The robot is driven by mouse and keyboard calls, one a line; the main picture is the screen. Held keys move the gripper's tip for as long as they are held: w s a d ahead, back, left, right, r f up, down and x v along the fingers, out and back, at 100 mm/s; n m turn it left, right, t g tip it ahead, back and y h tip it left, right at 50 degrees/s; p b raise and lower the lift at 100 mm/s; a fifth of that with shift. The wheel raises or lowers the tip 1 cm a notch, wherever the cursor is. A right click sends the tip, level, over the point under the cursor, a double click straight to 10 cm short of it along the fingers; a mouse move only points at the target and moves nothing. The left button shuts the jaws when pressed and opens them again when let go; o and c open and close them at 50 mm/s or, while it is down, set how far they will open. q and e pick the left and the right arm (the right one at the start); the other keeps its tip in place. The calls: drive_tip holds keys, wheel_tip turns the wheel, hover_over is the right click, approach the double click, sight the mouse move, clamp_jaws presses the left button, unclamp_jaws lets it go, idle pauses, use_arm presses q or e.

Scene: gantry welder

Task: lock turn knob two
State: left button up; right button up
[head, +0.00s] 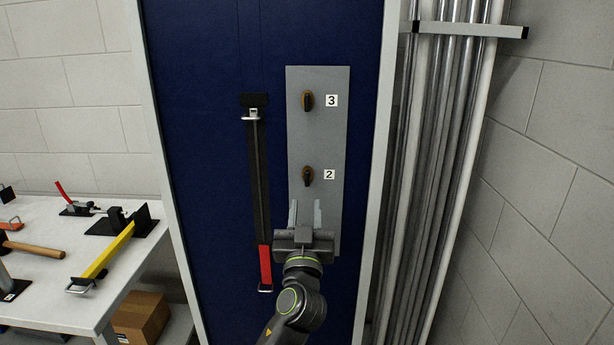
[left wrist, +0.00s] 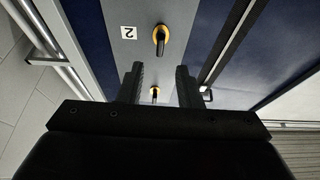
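Knob two (head: 308,175) is a dark handle on an orange-brown base, upright on a grey panel (head: 319,130), with a white "2" label (head: 329,175) to its right. My left gripper (head: 305,213) is just below it in the head view, fingers pointing up, spread and empty. In the left wrist view, knob two (left wrist: 161,38) shows beyond the fingertips beside an upside-down "2". A smaller second knob (left wrist: 155,92) shows in the gap between the fingers (left wrist: 160,85); its label is hidden. I see no contact with knob two. My right gripper is out of view.
Knob three (head: 308,101) is above on the same panel. A black strap-like bar with a red handle (head: 265,265) hangs left of it on the blue door (head: 215,150). Metal pipes (head: 440,130) stand at the right. A table (head: 50,295) with tools is at left.

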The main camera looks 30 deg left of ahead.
sight(307, 180)
use_arm(q)
drive_tip(key=p+x, duration=0.1)
drive_tip(key=x, duration=0.5)
drive_tip(key=shift+w+a+r+p, duration=0.15)
drive_tip(key=shift+w+p, duration=0.05)
drive_tip(key=shift+p, duration=0.2)
drive_tip(key=shift+w+a+r, duration=0.2)
drive_tip(key=shift+w+a, duration=0.15)
drive_tip(key=shift+w, duration=0.25)
clamp_jaws()
